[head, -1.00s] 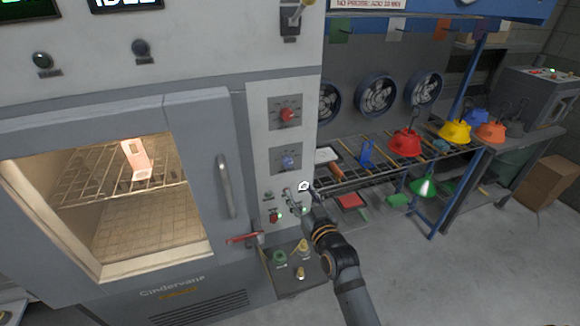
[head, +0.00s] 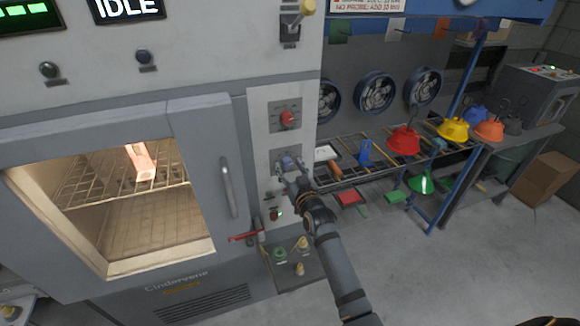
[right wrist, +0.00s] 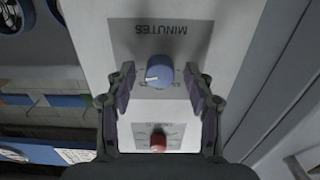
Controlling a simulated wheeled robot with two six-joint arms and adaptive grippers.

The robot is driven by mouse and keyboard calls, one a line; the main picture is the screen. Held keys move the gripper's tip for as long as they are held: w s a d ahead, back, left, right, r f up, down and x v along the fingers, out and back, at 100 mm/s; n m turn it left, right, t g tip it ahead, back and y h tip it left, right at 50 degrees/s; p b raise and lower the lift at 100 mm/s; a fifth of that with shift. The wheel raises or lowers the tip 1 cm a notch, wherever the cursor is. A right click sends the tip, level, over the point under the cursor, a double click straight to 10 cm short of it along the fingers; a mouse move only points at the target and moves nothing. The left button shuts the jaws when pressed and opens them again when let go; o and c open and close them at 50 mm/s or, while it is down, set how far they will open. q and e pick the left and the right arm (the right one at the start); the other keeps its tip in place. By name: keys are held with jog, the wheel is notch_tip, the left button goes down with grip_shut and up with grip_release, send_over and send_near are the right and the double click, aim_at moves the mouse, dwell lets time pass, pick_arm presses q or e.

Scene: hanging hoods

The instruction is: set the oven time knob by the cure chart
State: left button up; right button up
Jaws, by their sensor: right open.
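The blue time knob (head: 288,161) is on the oven's light control panel (head: 260,135), below a red knob (head: 288,118). In the right wrist view, the blue knob (right wrist: 159,71) has a white pointer mark and sits by an upside-down MINUTES label. My right gripper (head: 290,170) is at the blue knob. Its open fingers (right wrist: 159,80) stand on either side of the knob with gaps visible; how near they are in depth is unclear. A white sign (head: 368,5) at the top, cut off, mentions adding 10 min for no probe. My left gripper is out of view.
The oven door (head: 210,150) with its handle (head: 228,188) is left of the panel; a lit rack shows through its window. The display (head: 127,8) reads IDLE. Buttons and a small shelf (head: 290,262) lie below. Coloured hoods, such as a red one (head: 404,140), are at right.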

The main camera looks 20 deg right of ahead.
grip_shut()
dwell(0.3)
jog(key=n+b, duration=0.2)
jog(key=n, duration=0.1)
jog(key=shift+f+n, duration=0.1)
jog(key=shift+n, duration=0.2)
jog(key=n+b, duration=0.1)
jog(key=n, duration=0.2)
jog(key=shift+n+b, duration=0.3)
jog(key=shift+b, duration=0.05)
jog(key=n+b, duration=0.1)
jog(key=n, duration=0.3)
jog(key=shift+d+n, duration=0.1)
jog(key=shift+n, duration=0.2)
jog(key=shift+n+b, duration=0.55)
jog(key=shift+n, duration=1.45)
